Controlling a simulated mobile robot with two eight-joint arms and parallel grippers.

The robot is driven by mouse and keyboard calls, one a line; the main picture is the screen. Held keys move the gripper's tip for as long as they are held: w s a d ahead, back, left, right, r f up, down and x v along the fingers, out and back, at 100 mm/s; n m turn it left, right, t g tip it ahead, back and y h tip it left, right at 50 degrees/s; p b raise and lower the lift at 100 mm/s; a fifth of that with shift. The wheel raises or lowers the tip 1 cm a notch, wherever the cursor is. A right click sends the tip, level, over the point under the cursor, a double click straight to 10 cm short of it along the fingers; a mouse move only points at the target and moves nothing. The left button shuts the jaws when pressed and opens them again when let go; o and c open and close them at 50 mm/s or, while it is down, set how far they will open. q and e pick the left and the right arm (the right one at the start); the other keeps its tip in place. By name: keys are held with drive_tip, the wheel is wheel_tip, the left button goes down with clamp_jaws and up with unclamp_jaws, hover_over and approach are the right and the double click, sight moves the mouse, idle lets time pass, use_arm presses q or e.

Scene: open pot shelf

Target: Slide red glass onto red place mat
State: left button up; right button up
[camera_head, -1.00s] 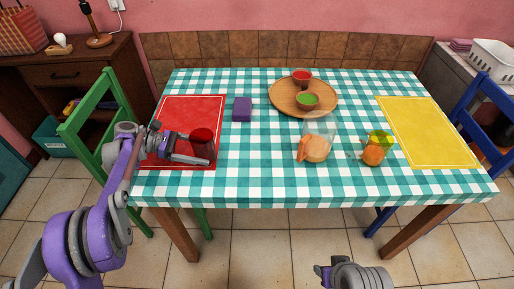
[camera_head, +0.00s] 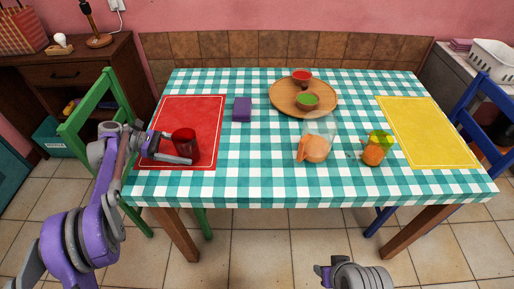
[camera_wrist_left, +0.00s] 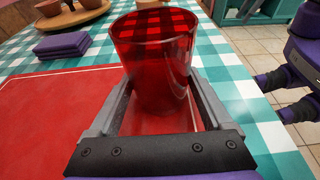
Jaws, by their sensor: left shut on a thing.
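The red glass (camera_head: 184,141) stands upright over the red place mat (camera_head: 190,105), inside its right edge, towards the near side. My left gripper (camera_head: 187,152) is shut on the glass, with a finger on each side of it. The left wrist view shows the see-through red glass (camera_wrist_left: 155,62) between the two grey fingers, with red mat (camera_wrist_left: 50,110) around its base. I cannot tell whether the base touches the mat. Only a part of my right arm shows at the bottom of the head view; its gripper is not visible.
A purple folded cloth (camera_head: 242,109) lies right of the mat. A yellow mat (camera_head: 430,132) lies at right.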

use_arm(q)
drive_tip(key=o, duration=0.8)
drive_tip(key=shift+c, duration=0.2)
drive_tip(key=shift+a+r, duration=0.2)
drive_tip(key=shift+a, duration=0.3)
drive_tip(key=p+v, duration=0.1)
drive_tip(key=v, duration=0.6)
drive_tip(key=shift+a+r, duration=0.15)
drive_tip(key=shift+a, duration=0.15)
drive_tip(key=a+r+p, duration=0.1)
drive_tip(key=p, duration=0.8)
drive_tip(key=shift+a+p, duration=0.3)
drive_tip(key=shift+p, duration=0.1)
drive_tip(key=shift+a+f+p, duration=0.15)
drive_tip(key=shift+f+p, duration=0.05)
drive_tip(key=shift+p, duration=0.55)
